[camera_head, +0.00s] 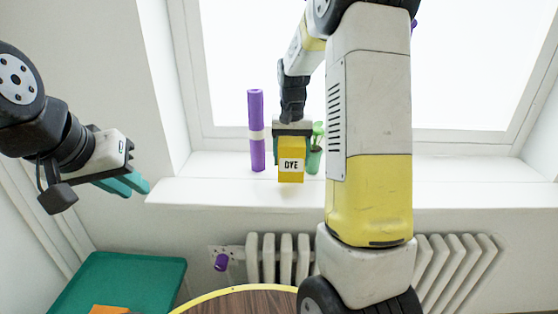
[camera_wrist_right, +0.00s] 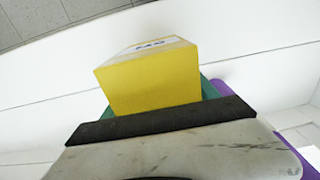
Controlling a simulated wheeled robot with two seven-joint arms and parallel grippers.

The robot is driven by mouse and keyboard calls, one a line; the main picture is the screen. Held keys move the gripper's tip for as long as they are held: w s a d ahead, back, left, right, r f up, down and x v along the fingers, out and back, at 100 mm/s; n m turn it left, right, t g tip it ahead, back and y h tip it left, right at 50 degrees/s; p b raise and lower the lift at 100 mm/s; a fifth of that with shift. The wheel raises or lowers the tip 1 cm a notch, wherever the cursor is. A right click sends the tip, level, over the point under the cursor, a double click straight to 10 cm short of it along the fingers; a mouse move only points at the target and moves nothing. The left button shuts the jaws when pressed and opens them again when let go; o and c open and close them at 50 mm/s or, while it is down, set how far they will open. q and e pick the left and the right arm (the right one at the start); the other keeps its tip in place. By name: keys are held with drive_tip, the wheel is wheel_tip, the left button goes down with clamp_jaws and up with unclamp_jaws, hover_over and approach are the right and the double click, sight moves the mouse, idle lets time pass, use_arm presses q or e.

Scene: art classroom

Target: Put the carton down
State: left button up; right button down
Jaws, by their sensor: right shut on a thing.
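The carton (camera_head: 291,173) is a yellow box with a white label reading DYE. My right gripper (camera_head: 292,131) reaches down from above and is shut on its upper part. The carton appears upright at the windowsill (camera_head: 210,185); I cannot tell whether its base touches the sill. In the right wrist view the yellow carton (camera_wrist_right: 150,82) sits between teal fingers, which are mostly hidden behind it. My left gripper (camera_head: 130,184) is off to the left, away from the carton, with its teal fingers seen at an angle; its opening is unclear.
A purple tube (camera_head: 256,145) with a white band stands left of the carton. A small green potted plant (camera_head: 316,155) is close on its right, partly behind my right arm. The sill's left end is bare. Below are a radiator (camera_head: 286,255), a green surface (camera_head: 115,280) and a round wooden tabletop (camera_head: 240,303).

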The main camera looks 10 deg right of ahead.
drive_tip(key=shift+w+d+f, duration=0.2)
drive_tip(key=shift+w+f, duration=0.05)
drive_tip(key=shift+f, duration=1.55)
drive_tip(key=shift+f, duration=0.15)
drive_tip(key=shift+c, duration=1.1)
unclamp_jaws()
